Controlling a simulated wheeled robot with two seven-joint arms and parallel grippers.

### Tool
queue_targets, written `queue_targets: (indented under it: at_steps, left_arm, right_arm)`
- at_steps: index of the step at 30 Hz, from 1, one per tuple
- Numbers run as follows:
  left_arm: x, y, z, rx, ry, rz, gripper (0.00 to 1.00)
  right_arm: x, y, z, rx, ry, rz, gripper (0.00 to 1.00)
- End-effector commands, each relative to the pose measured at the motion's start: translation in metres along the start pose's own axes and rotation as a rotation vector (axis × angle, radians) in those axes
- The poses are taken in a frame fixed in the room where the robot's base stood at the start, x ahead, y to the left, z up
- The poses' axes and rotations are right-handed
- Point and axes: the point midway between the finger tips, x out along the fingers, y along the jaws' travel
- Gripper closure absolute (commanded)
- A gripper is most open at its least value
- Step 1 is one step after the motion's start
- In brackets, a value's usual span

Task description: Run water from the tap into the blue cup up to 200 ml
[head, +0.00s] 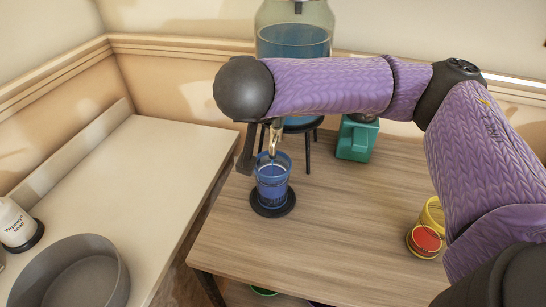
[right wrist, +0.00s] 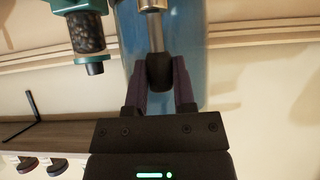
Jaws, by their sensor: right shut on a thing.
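The blue cup (head: 272,182) stands upright on a round black coaster (head: 286,207) on the wooden table. The metal tap (head: 273,142) hangs right over its mouth, below a large glass dispenser (head: 294,42) holding blue-tinted water. I cannot read the level in the cup or make out a clear stream. In the right wrist view, my right gripper (right wrist: 165,88) is shut on the dark end of the tap handle (right wrist: 159,68), with a finger on each side. In the head view, my right arm hides part of the dispenser and tap. My left gripper is out of view.
A green appliance (head: 357,139) stands right of the dispenser's stand. A yellow and red container (head: 426,238) sits at the table's right. On the left, a pale counter (head: 137,172) carries a grey bowl (head: 75,270) and a soap bottle (head: 15,224). The table's middle is clear.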

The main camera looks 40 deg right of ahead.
Motion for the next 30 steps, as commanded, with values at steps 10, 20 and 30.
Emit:
queue_targets:
  at_steps: [10, 20, 30]
  left_arm:
    - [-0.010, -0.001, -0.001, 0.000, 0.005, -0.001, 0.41]
    - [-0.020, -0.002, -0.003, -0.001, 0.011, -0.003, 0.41]
    - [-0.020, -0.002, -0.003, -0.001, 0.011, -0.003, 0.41]
  right_arm:
    - [0.002, 0.000, -0.004, 0.001, -0.064, 0.001, 0.96]
    - [0.007, 0.000, -0.005, 0.001, -0.155, -0.001, 0.96]
    - [0.007, 0.000, -0.005, 0.002, -0.153, -0.001, 0.96]
